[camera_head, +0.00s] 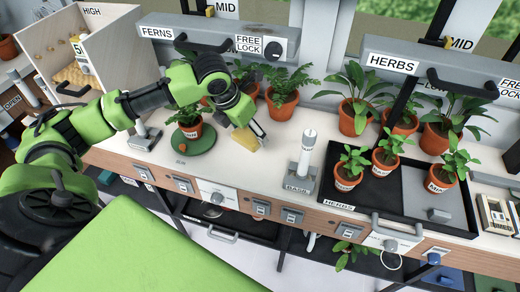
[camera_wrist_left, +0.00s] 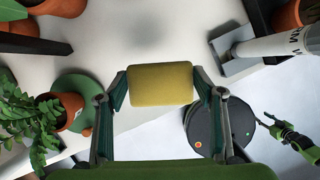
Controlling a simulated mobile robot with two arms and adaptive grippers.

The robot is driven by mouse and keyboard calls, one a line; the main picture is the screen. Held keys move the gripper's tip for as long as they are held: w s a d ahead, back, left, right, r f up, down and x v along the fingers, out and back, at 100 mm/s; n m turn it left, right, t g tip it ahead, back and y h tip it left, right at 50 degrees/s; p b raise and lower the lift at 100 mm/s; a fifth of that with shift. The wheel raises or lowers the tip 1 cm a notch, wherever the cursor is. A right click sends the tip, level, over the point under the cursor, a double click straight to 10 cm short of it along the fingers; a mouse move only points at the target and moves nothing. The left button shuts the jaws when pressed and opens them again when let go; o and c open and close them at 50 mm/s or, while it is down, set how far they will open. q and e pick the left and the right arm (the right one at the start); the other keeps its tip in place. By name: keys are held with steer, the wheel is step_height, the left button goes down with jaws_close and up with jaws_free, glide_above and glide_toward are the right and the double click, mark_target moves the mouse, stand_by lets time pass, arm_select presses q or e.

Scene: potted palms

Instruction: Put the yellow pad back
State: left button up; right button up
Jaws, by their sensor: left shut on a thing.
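The yellow pad (camera_head: 245,140) is in my left gripper (camera_head: 257,136), over the white bench beside the green saucer. In the left wrist view the pad (camera_wrist_left: 160,84) sits between the two fingers of the left gripper (camera_wrist_left: 160,90), which touch its left and right sides. From these views I cannot tell whether the pad touches the bench top.
A potted plant stands on a green saucer (camera_head: 196,143) left of the pad. A grey stand with a white cylinder (camera_head: 306,150) is to its right. A black tray (camera_head: 371,196) holds herb pots farther right. Ferns (camera_head: 284,88) stand behind. Bench between pad and stand is clear.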

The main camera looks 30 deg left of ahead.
arm_select(q)
steer(key=x, duration=0.2)
steer(key=shift+w+f, duration=0.2)
steer(key=shift+f, duration=0.1)
steer(key=f, duration=0.2)
steer(key=s+f, duration=0.1)
steer(key=f, duration=0.1)
step_height(320, 180, down, 3)
steer(key=shift+w+f+p, duration=0.1)
steer(key=shift+w+p, duration=0.05)
steer(key=shift+p, duration=0.2)
steer(key=shift+f, duration=0.2)
arm_select(e)
steer(key=shift+w+d+r, duration=0.15)
steer(key=shift+d+r, duration=0.2)
steer(key=shift+d, duration=0.1)
arm_select(q)
steer(key=o, duration=1)
steer(key=shift+f, duration=0.1)
steer(key=shift+o, duration=0.2)
arm_select(e)
steer(key=shift+s, duration=0.2)
steer(key=shift+s, duration=0.1)
